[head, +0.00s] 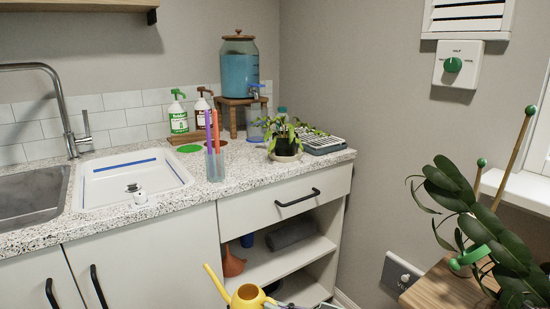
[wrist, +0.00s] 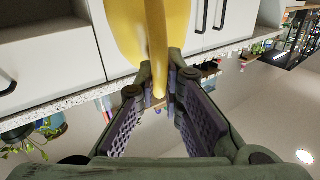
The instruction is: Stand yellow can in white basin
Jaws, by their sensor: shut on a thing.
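The yellow can (head: 247,298), a watering can with a long spout, is low at the bottom edge of the head view, in front of the cabinet and partly cut off. In the wrist view its yellow body and handle (wrist: 157,50) fill the top middle. My gripper (wrist: 160,88) is shut on the handle, with a finger on each side of it. The white basin (head: 168,186) is set in the speckled counter at the left, well above and left of the can. A blue line runs along its inner back wall.
A cup with purple and orange sticks (head: 215,165) stands right of the basin. A potted plant (head: 285,145) and seed tray (head: 322,143) are farther right. A small white-and-black item (head: 138,194) is at the basin's front. The tap (head: 65,105) rises left.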

